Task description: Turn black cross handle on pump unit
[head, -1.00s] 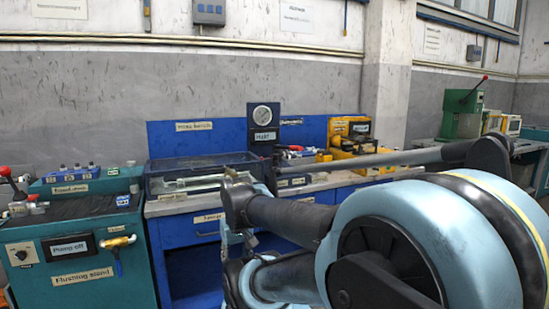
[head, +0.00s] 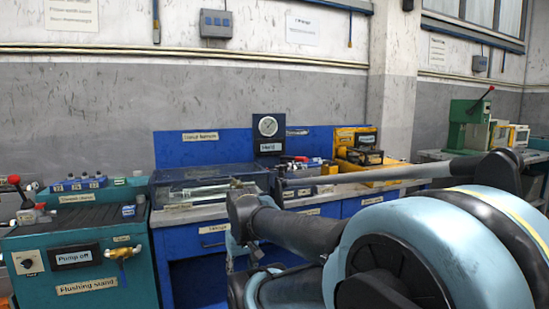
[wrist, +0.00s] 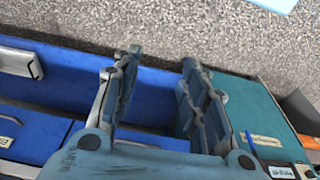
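The teal pump unit (head: 135,283), labelled "Flushing stand" with a "Pump off" sign, stands at the lower left of the head view. A small black knob (head: 27,263) sits on its white front panel; I cannot tell whether it is cross-shaped. No black cross handle shows clearly. My gripper (wrist: 160,62) is open and empty in the wrist view, its fingers spread apart. A teal cabinet (wrist: 258,108) lies right of the fingers there, and no handle is between them. In the head view I cannot make out the gripper at the arm's end.
A blue workbench (head: 215,240) with a pressure gauge (head: 268,127) stands right of the pump unit. A yellow machine (head: 357,138) sits on its right part. The blue cabinet (wrist: 70,85) fills the wrist view's left.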

